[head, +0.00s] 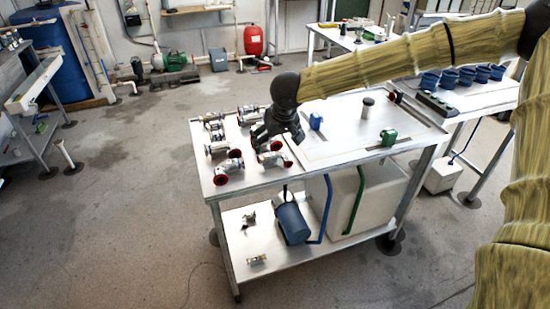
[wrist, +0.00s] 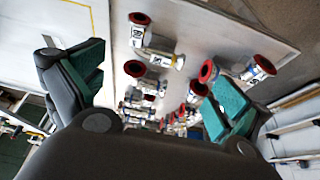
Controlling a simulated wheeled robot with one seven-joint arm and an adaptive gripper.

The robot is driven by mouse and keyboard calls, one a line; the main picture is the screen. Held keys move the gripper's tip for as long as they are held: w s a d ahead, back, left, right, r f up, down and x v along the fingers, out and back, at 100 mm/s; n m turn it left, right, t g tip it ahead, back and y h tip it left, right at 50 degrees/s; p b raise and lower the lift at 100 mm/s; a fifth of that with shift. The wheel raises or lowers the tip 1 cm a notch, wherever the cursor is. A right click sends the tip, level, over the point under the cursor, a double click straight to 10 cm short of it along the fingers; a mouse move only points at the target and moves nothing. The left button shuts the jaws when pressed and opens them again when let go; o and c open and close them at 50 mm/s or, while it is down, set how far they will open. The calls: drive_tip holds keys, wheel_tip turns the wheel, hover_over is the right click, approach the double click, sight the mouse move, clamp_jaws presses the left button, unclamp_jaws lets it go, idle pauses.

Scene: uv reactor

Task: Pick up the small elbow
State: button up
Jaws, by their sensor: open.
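Several metallic pipe fittings with red flanged ends stand on the left part of the table; which one is the small elbow I cannot tell for sure. A bent fitting (head: 272,157) lies just below my gripper (head: 280,138) in the head view. Another fitting (head: 228,167) lies near the table's front left corner. In the wrist view, a bent fitting (wrist: 158,50) lies between my open fingers, apart from them. A smaller-looking fitting (wrist: 146,78) lies closer to the picture's middle. My gripper is open and empty above the group. It hides some fittings in the head view.
The fittings stand close together on the table (head: 310,173). Blue item (head: 316,121), dark-topped cylinder (head: 367,107) and green item (head: 389,137) stand to the right. The lower shelf holds a blue cylinder (head: 293,223) and a white tank (head: 372,204).

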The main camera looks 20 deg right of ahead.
sight(273, 156)
drive_tip(key=shift+x, duration=2.9)
drive_tip(key=shift+w+x, duration=0.1)
drive_tip(key=shift+x, duration=1.1)
drive_tip(key=shift+w+x, duration=0.15)
drive_tip(key=shift+x, duration=1)
drive_tip(key=shift+d, duration=0.2)
drive_tip(key=shift+r, duration=0.1)
drive_tip(key=c, duration=1)
